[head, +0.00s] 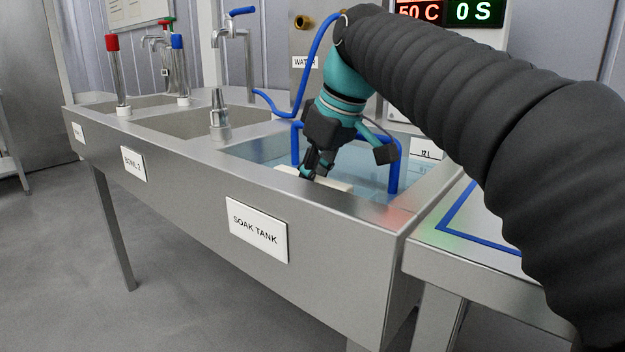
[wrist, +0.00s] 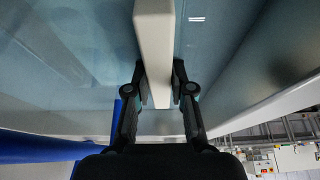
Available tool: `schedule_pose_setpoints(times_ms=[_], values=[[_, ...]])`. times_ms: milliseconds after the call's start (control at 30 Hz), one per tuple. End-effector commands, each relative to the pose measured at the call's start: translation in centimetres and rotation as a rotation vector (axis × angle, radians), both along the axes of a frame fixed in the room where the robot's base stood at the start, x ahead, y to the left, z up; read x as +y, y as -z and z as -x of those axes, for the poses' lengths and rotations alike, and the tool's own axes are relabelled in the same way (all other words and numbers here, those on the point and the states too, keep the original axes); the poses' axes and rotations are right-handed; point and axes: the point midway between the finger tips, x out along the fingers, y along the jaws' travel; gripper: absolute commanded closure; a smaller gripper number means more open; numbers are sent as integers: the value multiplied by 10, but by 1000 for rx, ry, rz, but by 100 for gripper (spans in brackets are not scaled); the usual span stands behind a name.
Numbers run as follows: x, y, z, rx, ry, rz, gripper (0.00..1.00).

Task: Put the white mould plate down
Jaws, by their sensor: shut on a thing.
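The white mould plate (wrist: 154,40) is between the two fingers of my gripper (wrist: 158,88) in the wrist view, seen edge-on as a pale bar running up from the fingers. The fingers are shut on it. In the head view, my gripper (head: 314,172) points down into the soak tank (head: 262,225). A pale strip of the plate (head: 340,185) shows low in the tank, beside the fingers and near the front wall. I cannot tell whether the plate touches the tank floor.
Blue rails (head: 393,178) rise in the tank around my gripper. To the left are two more bowls (head: 190,122) with taps and upright tubes with red and blue tops (head: 118,75). A bench with a blue outlined area (head: 450,222) adjoins at right.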

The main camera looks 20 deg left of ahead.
Motion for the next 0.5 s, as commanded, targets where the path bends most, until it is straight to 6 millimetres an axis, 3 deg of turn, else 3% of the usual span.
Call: schedule_pose_setpoints(times_ms=[500], values=[[0,7,0,-2,-1,-2,100]])
